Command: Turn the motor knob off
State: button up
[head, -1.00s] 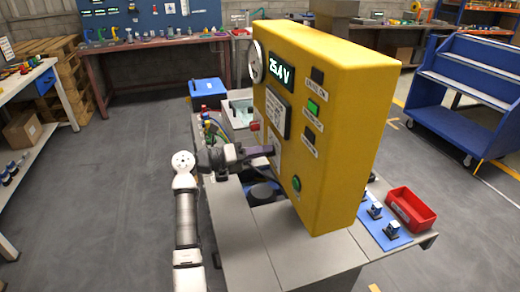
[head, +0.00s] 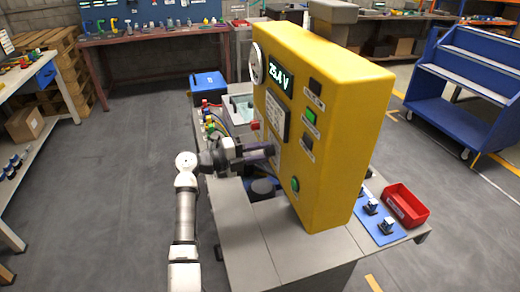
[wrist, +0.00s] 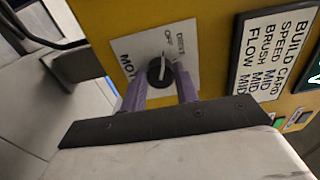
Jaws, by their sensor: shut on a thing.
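The yellow control panel (head: 345,135) stands upright on the grey bench. In the wrist view, the black motor knob (wrist: 157,76) with a white pointer sits on a white plate (wrist: 133,46) marked MOTOR. The pointer points up in the picture toward the printed OFF and the word beside it; which one exactly, I cannot tell. My gripper (wrist: 161,76) has its two purple fingers on either side of the knob and is shut on it. In the head view my gripper (head: 272,151) reaches the panel's left face, and its fingers hide the knob.
The panel also has a 25.4 V display (head: 280,72), a white dial (head: 256,63), a red button (head: 255,126) and a green button (head: 295,184). A red bin (head: 406,206) lies at right on the bench. A blue cart (head: 465,90) stands farther right.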

dwell(0.3)
jog(key=o, duration=1)
jog(key=b+v, duration=0.4)
jog(key=v, duration=1)
